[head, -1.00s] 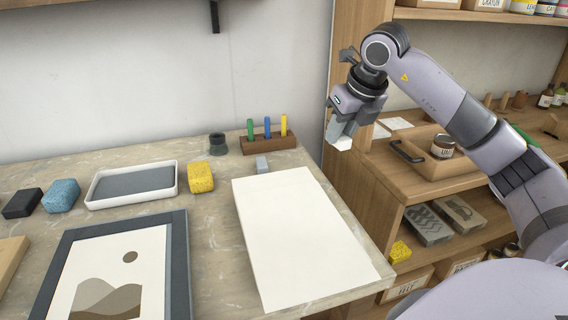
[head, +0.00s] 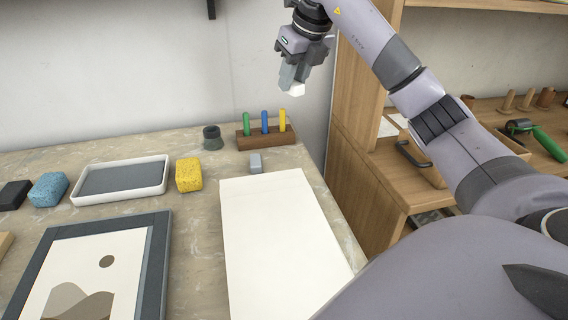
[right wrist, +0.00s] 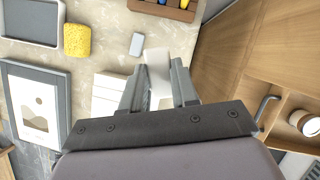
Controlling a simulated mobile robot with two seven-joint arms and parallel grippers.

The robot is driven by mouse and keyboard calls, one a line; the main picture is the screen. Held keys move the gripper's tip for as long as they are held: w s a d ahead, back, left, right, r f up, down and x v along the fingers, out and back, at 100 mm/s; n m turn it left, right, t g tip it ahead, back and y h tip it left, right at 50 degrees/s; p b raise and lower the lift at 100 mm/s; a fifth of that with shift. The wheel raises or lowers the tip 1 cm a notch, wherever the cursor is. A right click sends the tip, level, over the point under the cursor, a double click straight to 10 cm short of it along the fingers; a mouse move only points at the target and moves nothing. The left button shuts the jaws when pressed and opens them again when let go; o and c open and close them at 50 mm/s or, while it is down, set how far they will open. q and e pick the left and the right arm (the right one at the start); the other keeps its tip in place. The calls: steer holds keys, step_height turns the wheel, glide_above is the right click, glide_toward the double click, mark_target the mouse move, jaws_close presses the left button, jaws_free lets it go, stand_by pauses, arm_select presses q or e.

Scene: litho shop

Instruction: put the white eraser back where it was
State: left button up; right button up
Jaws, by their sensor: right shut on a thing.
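My right gripper (head: 293,80) is shut on the white eraser (head: 298,89) and holds it up in the air above the back right of the stone-topped table (head: 215,225). In the right wrist view the white eraser (right wrist: 157,72) sticks out between the two fingers (right wrist: 160,90). A small grey block (head: 255,163) lies on the table between the crayon holder and the white paper (head: 275,240); it also shows in the right wrist view (right wrist: 136,44). My left gripper is not in view.
A wooden holder (head: 268,141) with green, blue and yellow crayons stands at the back, beside a dark round pot (head: 213,138). A yellow sponge (head: 189,174), a white-rimmed tray (head: 165,176), a blue sponge (head: 48,189) and a framed print (head: 160,265) are further left. Wooden shelving (head: 352,150) stands right.

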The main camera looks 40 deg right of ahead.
steer(key=shift+w+r, duration=0.1)
steer(key=shift+w, duration=0.05)
steer(key=shift+f, duration=0.3)
steer(key=b, duration=0.2)
glide_above(287, 166)
steer(key=s, duration=0.1)
steer(key=f, duration=1.5)
steer(key=shift+s, duration=0.2)
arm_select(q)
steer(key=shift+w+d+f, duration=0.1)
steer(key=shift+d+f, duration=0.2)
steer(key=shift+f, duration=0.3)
arm_select(e)
steer(key=shift+f, duration=2.15)
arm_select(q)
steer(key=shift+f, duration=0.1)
arm_select(e)
steer(key=shift+f, duration=0.1)
steer(key=o, duration=0.9)
steer(key=shift+o, duration=0.2)
